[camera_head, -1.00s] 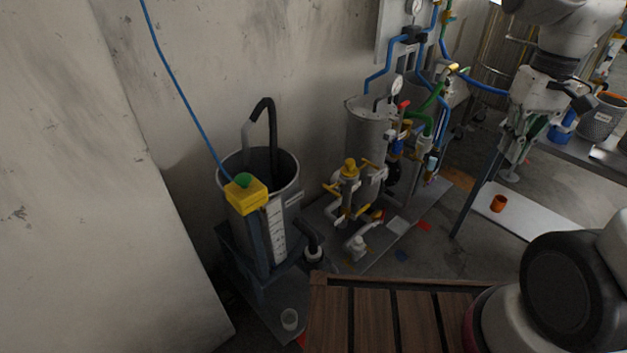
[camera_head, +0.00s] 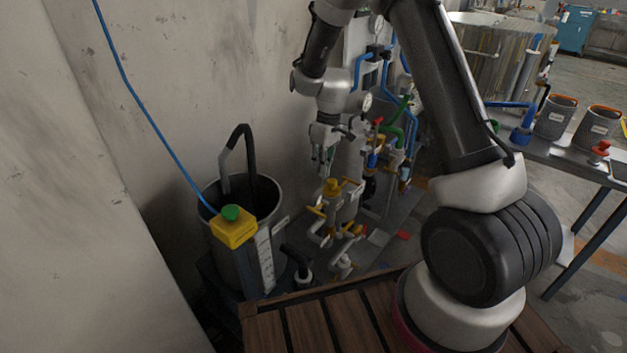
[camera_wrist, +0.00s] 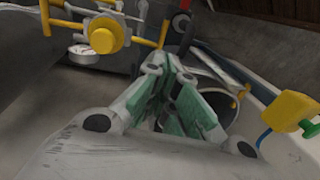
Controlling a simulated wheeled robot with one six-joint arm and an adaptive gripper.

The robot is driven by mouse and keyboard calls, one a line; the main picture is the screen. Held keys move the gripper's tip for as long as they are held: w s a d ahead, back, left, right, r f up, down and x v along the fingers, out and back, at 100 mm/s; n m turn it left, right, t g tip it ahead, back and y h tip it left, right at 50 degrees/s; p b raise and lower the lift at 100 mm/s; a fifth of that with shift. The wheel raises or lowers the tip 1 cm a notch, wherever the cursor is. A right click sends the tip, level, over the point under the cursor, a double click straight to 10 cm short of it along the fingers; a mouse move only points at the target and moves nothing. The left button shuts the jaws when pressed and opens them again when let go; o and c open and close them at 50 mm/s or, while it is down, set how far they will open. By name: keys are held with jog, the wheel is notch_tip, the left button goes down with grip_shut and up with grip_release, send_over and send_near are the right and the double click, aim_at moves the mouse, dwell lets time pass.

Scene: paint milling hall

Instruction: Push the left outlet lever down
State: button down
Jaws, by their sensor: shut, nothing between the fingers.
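The yellow valve head (camera_head: 333,187) stands on a grey fitting in front of the upright cylinder, with yellow levers on both sides. The left yellow lever (camera_head: 316,211) sticks out at its lower left; I cannot tell for certain that it is the outlet lever. My gripper (camera_head: 323,168) points down just above and behind the valve head, apparently apart from it. In the wrist view the yellow knob (camera_wrist: 103,35) is at the upper left with yellow bars beside it. My gripper (camera_wrist: 170,65) is shut and empty there. Contact with any lever is not visible.
An open metal tank (camera_head: 272,200) with a black hose stands left of the valve. A yellow box with a green button (camera_head: 232,229) hangs on its front. Blue and green pipes (camera_head: 398,110) rise behind. A slatted wooden surface (camera_head: 300,325) lies in front.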

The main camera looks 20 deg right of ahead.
aim_at(315, 210)
jog(key=f, duration=0.4)
jog(key=s+a+f, duration=0.1)
jog(key=f, duration=0.7)
jog(key=shift+s+a+f, duration=0.15)
jog(key=shift+s+a, duration=0.15)
jog(key=shift+a, duration=0.05)
